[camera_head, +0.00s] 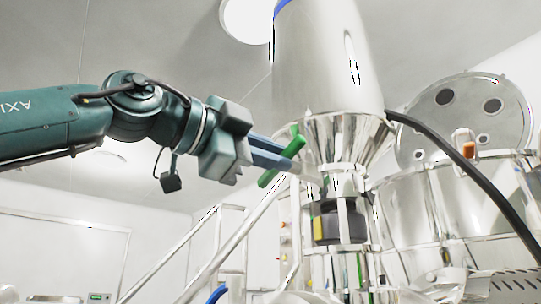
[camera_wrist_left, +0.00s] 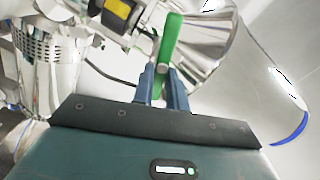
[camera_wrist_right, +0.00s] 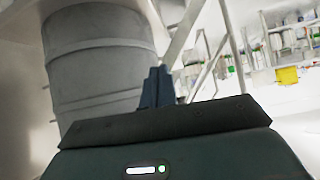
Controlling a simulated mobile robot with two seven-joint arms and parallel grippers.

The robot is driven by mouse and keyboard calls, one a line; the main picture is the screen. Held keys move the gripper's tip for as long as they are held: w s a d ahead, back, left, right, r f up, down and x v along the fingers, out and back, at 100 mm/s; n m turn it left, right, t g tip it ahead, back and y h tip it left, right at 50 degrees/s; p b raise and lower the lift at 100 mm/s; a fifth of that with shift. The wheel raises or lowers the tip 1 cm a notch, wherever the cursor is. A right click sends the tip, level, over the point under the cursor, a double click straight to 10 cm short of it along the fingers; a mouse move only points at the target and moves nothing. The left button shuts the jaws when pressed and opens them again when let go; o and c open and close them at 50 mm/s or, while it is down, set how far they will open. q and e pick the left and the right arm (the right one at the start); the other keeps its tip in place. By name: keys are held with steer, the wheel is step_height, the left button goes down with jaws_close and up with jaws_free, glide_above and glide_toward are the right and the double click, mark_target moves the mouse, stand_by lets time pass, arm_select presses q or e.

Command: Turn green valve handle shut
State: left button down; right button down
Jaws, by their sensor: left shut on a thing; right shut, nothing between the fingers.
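The green valve handle (camera_head: 281,157) sticks out on the left side of the steel fitting below the large silver vessel. It runs at a slant, upper right to lower left, in the head view. My left gripper (camera_head: 290,158) reaches in from the left and is shut on the handle. In the left wrist view the green handle (camera_wrist_left: 170,42) stands between the two blue fingers (camera_wrist_left: 163,85), its upper end showing beyond them. My right gripper (camera_wrist_right: 158,84) shows only in the right wrist view, shut with its fingers together and nothing between them.
The silver vessel (camera_head: 325,60) rises above the valve, with a dark and yellow unit (camera_head: 340,226) below. A black hose (camera_head: 466,170) runs down at the right past a steel tank. Metal railings (camera_head: 225,252) stand at lower left. A large drum (camera_wrist_right: 100,65) is near my right gripper.

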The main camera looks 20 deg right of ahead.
arm_select(q)
steer(key=shift+f+m+b, duration=0.2)
steer(key=shift+m+b, duration=0.1)
steer(key=shift+m, duration=1.7)
arm_select(e)
steer(key=shift+a, duration=0.1)
steer(key=shift+w+r, duration=0.1)
steer(key=shift+w, duration=0.15)
arm_select(q)
steer(key=c, duration=1.4)
jaws_free()
